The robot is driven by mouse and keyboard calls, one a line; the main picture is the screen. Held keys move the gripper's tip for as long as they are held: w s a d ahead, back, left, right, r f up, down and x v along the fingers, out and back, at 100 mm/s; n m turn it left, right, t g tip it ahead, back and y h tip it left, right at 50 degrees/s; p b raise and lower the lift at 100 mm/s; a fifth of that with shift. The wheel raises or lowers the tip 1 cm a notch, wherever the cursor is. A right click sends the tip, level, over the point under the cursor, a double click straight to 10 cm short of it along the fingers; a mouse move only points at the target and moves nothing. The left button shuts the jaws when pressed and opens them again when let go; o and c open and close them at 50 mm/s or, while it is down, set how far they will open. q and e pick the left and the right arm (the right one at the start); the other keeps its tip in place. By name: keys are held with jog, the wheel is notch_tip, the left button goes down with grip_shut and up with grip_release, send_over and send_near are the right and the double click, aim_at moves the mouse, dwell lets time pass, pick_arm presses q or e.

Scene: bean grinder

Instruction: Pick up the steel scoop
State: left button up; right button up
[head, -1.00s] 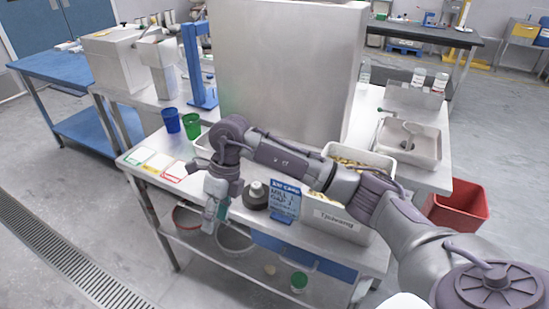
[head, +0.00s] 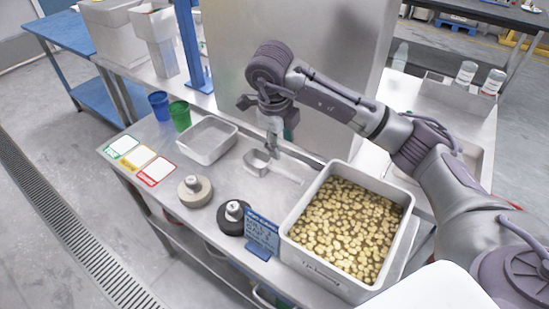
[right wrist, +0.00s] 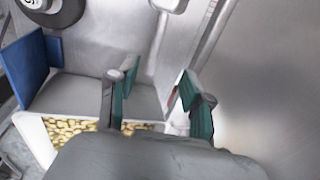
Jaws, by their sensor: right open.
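The steel scoop (head: 257,163) lies on the steel table, left of the bin of beans, with its handle pointing right. Its bowl shows at the top edge of the right wrist view (right wrist: 170,4), with the handle running down toward the fingers. My right gripper (head: 275,143) points down above and just behind the scoop, apart from it as far as I can tell. In the right wrist view my right gripper (right wrist: 160,86) is open, its green-padded fingers spread with nothing held between them. My left gripper is not in view.
A white bin of beans (head: 294,240) stands right of the scoop, with a blue sign (head: 262,233) before it. A large steel box (head: 300,60) rises behind.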

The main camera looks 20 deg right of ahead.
aim_at(284, 171)
jog(key=f, duration=0.7)
jog(key=shift+w+d, duration=0.15)
jog(key=shift+d, duration=0.15)
jog(key=shift+d+f+p, duration=0.1)
jog(key=shift+f+p, duration=0.25)
jog(key=shift+f, duration=0.2)
jog(key=shift+w+d+f+p, duration=0.1)
jog(key=shift+f+p, duration=0.05)
jog(key=shift+f, duration=0.65)
jog(key=shift+w+d+f+p, duration=0.1)
jog(key=shift+d+f+p, duration=0.1)
jog(key=shift+f, duration=0.55)
jog(key=shift+w+d+f+p, duration=0.1)
jog(key=shift+f+p, duration=0.05)
jog(key=shift+f, duration=0.65)
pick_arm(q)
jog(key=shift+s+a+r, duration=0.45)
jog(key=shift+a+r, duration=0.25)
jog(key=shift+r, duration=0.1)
pick_arm(e)
jog(key=shift+r, duration=0.1)
grip_shut()
